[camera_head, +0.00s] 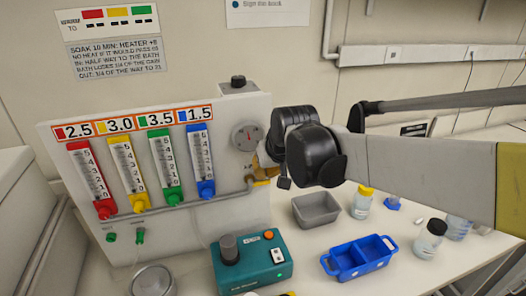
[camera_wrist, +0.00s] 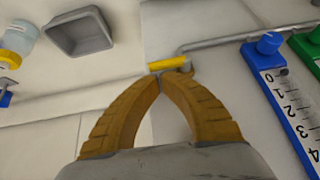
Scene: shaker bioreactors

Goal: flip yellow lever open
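The yellow lever (camera_head: 261,182) sits at the right end of the grey pipe on the front of the flow-meter panel. In the wrist view the yellow lever (camera_wrist: 168,62) lies roughly crosswise on its valve, just past my fingertips. My gripper (camera_wrist: 157,76) has its two yellow-brown fingers together at the tips, with nothing seen between them. In the head view my gripper (camera_head: 260,163) is partly hidden by my black wrist and is just above the lever. Whether the fingertips touch the lever cannot be told.
The panel (camera_head: 236,228) carries red, yellow, green and blue flow meters and a round gauge (camera_head: 246,136). A grey tray (camera_head: 316,209), a blue two-part tray (camera_head: 346,272), a teal device (camera_head: 258,272) and a yellow-capped bottle (camera_head: 361,205) stand on the bench.

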